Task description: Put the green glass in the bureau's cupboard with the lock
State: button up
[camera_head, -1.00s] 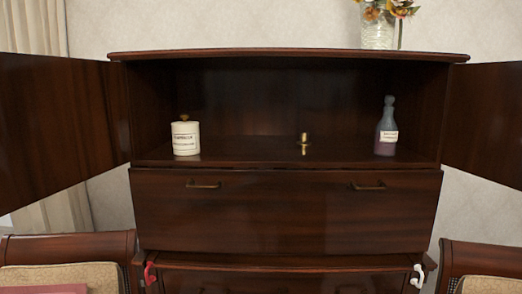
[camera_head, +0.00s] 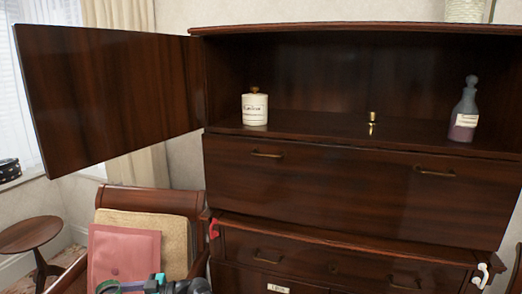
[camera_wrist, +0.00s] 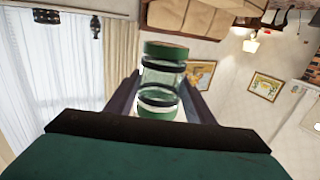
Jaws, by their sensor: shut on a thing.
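The green glass (camera_wrist: 163,80) is clear with green bands and sits between my gripper's (camera_wrist: 161,98) two dark fingers in the wrist view, with the jaws shut on it. In the head view only a green rim (camera_head: 109,287) and bits of my gripper show at the bottom edge, low in front of a chair. The dark wooden bureau (camera_head: 330,190) stands at centre and right. Its upper cupboard (camera_head: 320,80) is open, and the left door (camera_head: 115,95) is swung wide. A small brass piece (camera_head: 372,122), possibly a lock, stands on the cupboard floor.
A chair (camera_head: 150,199) with a pink cushion (camera_head: 123,257) is left of the bureau. A round side table (camera_head: 30,234) stands far left.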

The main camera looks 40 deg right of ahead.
aim_at(393, 135)
jog(key=z, duration=0.2)
jog(key=k, duration=0.9)
jog(key=u, duration=0.4)
